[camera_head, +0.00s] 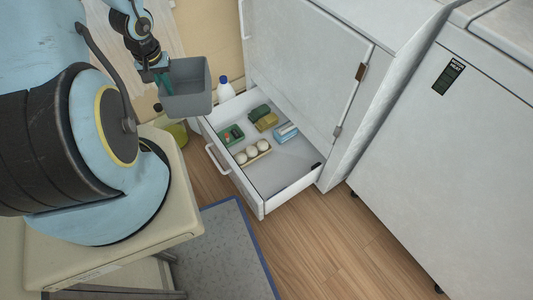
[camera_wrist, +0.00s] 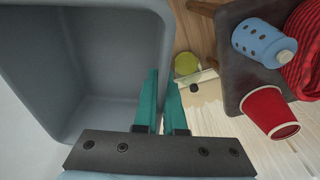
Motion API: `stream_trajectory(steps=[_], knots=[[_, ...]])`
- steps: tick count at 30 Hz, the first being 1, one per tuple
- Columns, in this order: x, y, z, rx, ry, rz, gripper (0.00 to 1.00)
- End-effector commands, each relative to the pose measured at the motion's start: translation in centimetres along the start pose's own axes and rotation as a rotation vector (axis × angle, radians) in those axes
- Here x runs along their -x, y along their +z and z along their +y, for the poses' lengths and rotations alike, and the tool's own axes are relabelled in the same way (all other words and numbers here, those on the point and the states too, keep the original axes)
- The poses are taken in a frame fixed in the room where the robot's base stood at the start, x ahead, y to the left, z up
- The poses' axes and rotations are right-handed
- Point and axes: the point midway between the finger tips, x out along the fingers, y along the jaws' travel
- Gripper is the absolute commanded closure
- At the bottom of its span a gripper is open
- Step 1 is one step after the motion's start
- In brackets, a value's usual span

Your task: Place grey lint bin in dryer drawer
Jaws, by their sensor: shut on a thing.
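The grey lint bin (camera_head: 190,92) is an open box held in the air, left of and above the back of the open dryer drawer (camera_head: 262,208). In the wrist view the bin (camera_wrist: 85,95) fills the left side, empty inside. My gripper (camera_head: 164,84) is shut on the bin's near side wall; its teal fingers also show in the wrist view (camera_wrist: 161,85), pinching the wall at the rim. The white drawer is pulled out and holds several small items toward its back and left, with bare floor at its front right.
In the drawer are a green box (camera_head: 231,135), a tray of white balls (camera_head: 252,152), a light blue box (camera_head: 286,132) and a yellow item (camera_head: 267,121). A white bottle (camera_head: 225,90) stands behind. A stool with a red cup (camera_wrist: 268,112) shows in the wrist view.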

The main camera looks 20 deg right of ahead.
Motion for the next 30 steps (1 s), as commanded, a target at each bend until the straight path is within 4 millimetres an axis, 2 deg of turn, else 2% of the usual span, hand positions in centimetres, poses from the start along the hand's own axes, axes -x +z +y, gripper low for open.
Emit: stream_trajectory(steps=[1,3,17,24,30], knots=[[-3.4,0.0,1.4,-0.053,0.006,0.0,1.0],[-5.7,-0.3,3.0,-0.123,0.013,-0.002,1.0],[-20.4,-0.1,14.4,-0.578,0.065,-0.002,1.0],[-27.9,1.1,20.6,-0.808,0.094,0.002,1.0],[-34.1,2.6,25.0,-0.969,0.115,0.005,1.0]])
